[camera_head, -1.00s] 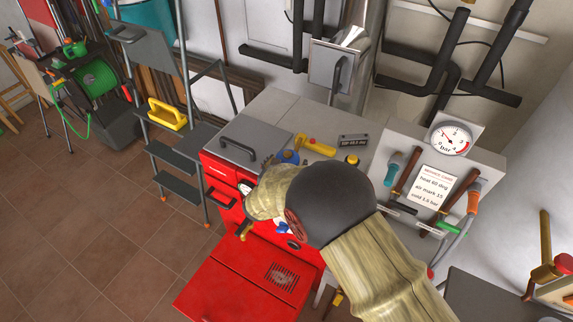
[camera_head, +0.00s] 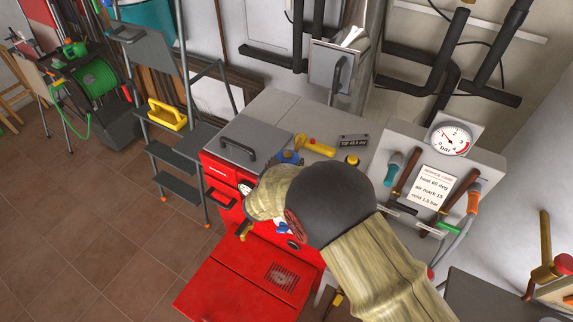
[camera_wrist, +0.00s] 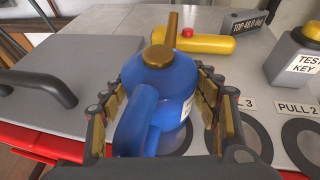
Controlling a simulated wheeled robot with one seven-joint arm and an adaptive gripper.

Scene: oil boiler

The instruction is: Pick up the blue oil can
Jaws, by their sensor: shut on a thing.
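The blue oil can (camera_wrist: 165,85) has a brass cap and spout and a blue handle toward the wrist camera. It is upright over the grey boiler top. My gripper (camera_wrist: 168,90) is shut around it, with a jointed finger on each side of its body. In the head view the can (camera_head: 287,157) is a small blue patch, mostly hidden behind my arm. From these frames I cannot tell whether its base touches the top.
A yellow cylinder (camera_wrist: 192,45) with a red button lies behind the can. A TEST KEY container (camera_wrist: 293,58) stands to the right, near ringed marks labelled PULL. A grey lid with a handle (camera_wrist: 45,85) is on the left. A gauge panel (camera_head: 445,170) stands right of my arm.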

